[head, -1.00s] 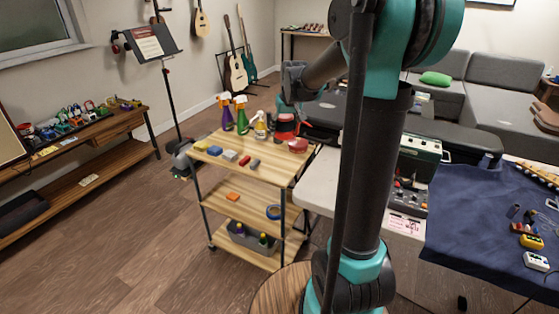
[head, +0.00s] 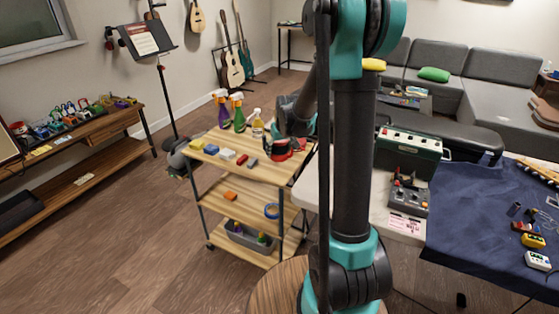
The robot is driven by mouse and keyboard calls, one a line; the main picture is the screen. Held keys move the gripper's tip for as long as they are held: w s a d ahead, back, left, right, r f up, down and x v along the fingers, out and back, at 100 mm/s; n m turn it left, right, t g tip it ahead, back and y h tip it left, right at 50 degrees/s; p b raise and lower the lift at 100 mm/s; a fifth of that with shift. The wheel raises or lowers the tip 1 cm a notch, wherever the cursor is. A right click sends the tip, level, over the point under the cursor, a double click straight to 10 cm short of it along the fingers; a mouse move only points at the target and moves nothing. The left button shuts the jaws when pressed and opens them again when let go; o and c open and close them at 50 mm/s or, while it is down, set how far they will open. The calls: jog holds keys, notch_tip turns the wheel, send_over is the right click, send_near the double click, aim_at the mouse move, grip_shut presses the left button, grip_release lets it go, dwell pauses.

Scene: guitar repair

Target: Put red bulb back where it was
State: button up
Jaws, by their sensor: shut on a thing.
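A red thing, which looks like the red bulb (head: 279,154), shows at the lower end of my gripper (head: 284,150), at the right end of the cart's wooden top. My gripper points down and is shut on it. The arm and gripper hide much of this spot, and the bulb is small in the picture. I cannot tell whether it touches the cart top. Another red patch (head: 298,143) shows just right of the fingers; I cannot tell whether it is a separate thing.
The cart top (head: 222,167) holds spray bottles (head: 238,112) at the back and small coloured blocks (head: 227,154) at the front left. A blue-covered table (head: 470,225) stands right.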

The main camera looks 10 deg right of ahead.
aim_at(279, 160)
jog(key=shift+f, duration=2.2)
jog(key=o, duration=1.5)
jog(key=shift+f, duration=0.1)
jog(key=shift+c, duration=0.2)
jog(key=a+v, duration=0.1)
jog(key=v, duration=1.1)
jog(key=s+d+f+m, duration=0.1)
jog(key=s+f, duration=0.3)
jog(key=s, duration=0.9)
jog(key=s+d+f, duration=0.3)
jog(key=s+f, duration=0.1)
jog(key=s, duration=0.8)
jog(key=shift+s+d+m+h, duration=0.25)
jog(key=shift+s+m+h, duration=0.05)
jog(key=shift+s+m, duration=0.1)
